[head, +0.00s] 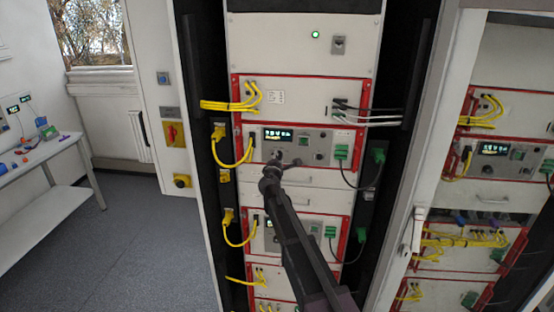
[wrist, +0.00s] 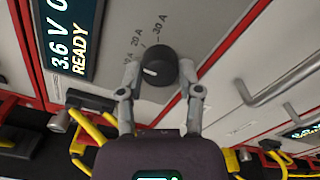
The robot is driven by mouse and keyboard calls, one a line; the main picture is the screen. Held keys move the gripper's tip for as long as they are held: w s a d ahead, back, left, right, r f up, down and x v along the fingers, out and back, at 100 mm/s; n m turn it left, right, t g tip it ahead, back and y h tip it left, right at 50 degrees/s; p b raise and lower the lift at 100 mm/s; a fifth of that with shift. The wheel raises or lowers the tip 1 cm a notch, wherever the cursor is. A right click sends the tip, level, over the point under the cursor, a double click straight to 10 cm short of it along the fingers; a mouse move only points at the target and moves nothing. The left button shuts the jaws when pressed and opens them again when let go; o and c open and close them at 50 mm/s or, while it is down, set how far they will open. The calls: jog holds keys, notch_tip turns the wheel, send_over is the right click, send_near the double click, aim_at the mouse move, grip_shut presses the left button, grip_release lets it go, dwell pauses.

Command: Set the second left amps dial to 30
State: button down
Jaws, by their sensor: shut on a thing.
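The amps dial (wrist: 160,64) is a round black knob on a light grey panel, seen in the wrist view. Its white mark lies on the left side of the knob, on the side of the lowest, partly hidden label. The labels 20 A and 30 A (wrist: 160,38) show above it, away from the mark. My gripper (wrist: 160,76) is shut on the dial, with one finger at each side of the knob. In the head view, my gripper (head: 276,160) is at the red-framed unit's front and hides the dial.
A display (wrist: 72,35) reading 3.6 V and READY is left of the dial. Yellow cables (head: 233,150) hang left of my gripper, and a green connector (head: 341,152) is to the right. A metal handle (wrist: 285,75) crosses the neighbouring panel. The floor (head: 130,240) is clear.

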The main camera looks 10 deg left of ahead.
jog(key=m, duration=0.6)
jog(key=shift+w+m, duration=0.1)
jog(key=shift+m, duration=0.2)
jog(key=m, duration=0.5)
dwell(0.4)
jog(key=shift+c, duration=1.3)
grip_release()
jog(key=s, duration=1.2)
jog(key=shift+a, duration=0.25)
